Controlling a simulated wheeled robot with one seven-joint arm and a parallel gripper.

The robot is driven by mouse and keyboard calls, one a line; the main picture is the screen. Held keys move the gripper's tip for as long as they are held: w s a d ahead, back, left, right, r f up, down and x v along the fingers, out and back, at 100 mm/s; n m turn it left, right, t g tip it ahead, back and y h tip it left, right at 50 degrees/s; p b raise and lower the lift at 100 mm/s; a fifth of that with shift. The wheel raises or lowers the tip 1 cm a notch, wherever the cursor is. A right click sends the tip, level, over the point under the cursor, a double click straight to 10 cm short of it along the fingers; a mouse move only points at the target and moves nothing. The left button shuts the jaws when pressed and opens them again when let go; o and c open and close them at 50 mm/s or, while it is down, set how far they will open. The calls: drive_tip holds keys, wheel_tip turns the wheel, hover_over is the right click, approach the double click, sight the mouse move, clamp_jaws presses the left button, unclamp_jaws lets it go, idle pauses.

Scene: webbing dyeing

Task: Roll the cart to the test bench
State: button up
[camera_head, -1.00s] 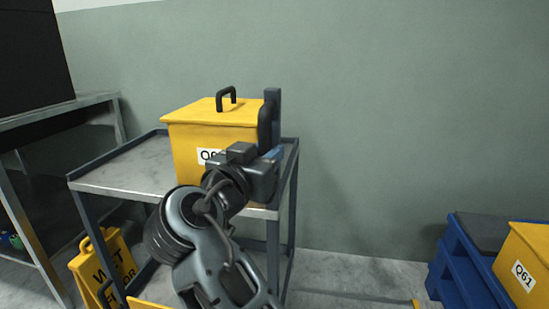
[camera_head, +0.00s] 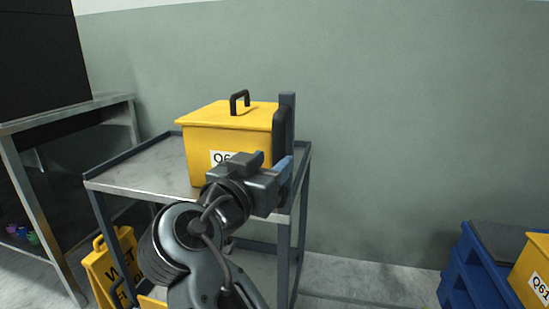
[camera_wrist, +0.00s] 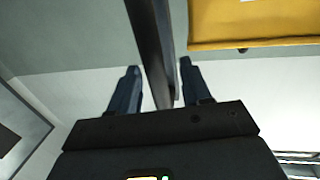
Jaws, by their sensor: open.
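The cart (camera_head: 140,166) is a grey metal two-level trolley with dark blue legs, standing near the wall. A dark upright handle post (camera_head: 288,104) rises at its right side. My gripper (camera_head: 285,168) is at the cart's right side, just below the top of this post. In the wrist view the post (camera_wrist: 152,45) passes between my gripper's two blue-grey fingers (camera_wrist: 159,68), which stand open with gaps on both sides. A yellow lidded box (camera_head: 225,140) with a black handle sits on the cart's top, its label partly hidden by my arm. It also shows in the wrist view (camera_wrist: 250,22).
A metal bench (camera_head: 65,117) with a black unit on it stands at the left; I cannot tell whether it is the test bench. A yellow wet-floor sign (camera_head: 110,270) stands by the cart. A blue crate (camera_head: 465,270) and another yellow box (camera_head: 532,270) are at the right.

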drive_tip(key=v, duration=0.5)
drive_tip(key=shift+s, duration=0.15)
drive_tip(key=shift+f, duration=0.1)
